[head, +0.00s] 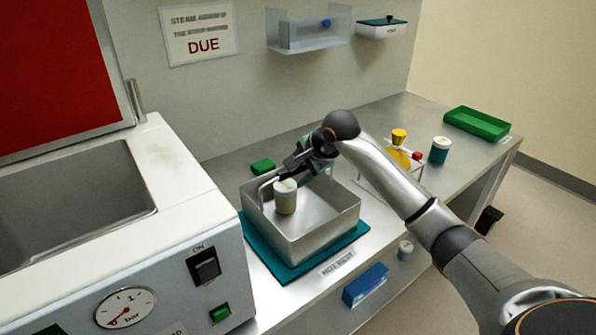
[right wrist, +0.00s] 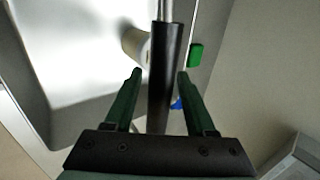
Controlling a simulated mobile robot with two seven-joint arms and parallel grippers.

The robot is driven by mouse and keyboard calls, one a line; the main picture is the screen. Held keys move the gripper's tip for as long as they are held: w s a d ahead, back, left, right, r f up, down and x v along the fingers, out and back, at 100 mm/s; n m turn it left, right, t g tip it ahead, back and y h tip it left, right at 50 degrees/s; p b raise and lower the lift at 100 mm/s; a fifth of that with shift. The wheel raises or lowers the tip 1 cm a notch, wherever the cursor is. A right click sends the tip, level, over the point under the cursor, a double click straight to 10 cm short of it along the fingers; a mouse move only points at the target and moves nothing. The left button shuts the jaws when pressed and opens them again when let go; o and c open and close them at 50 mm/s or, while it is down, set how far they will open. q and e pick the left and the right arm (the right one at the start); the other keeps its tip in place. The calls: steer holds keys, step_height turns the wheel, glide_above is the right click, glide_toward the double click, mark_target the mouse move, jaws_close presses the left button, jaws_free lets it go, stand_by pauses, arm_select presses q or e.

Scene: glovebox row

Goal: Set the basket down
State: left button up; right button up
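The metal basket (head: 322,233) appears to sit level on the teal mat (head: 350,237) on the counter, with a white-lidded jar (head: 286,200) inside. My right gripper (head: 290,170) is over the back left of the basket, at its handle. In the right wrist view, the dark handle grip (right wrist: 164,75) runs between my two green fingers (right wrist: 159,75), with gaps beside it, so the gripper looks open around the handle. The basket's bright inside (right wrist: 85,60) shows behind. My left gripper is in neither view.
The steam unit (head: 180,190), its red lid (head: 50,75) raised, stands close on the left. A yellow flask (head: 399,150) in a rack, a teal jar (head: 439,150) and a green tray (head: 477,123) are to the right. A blue box (head: 365,285) is at the counter's front.

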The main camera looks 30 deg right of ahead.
steer(key=shift+r, duration=0.1)
steer(key=v, duration=1.2)
stand_by(0.4)
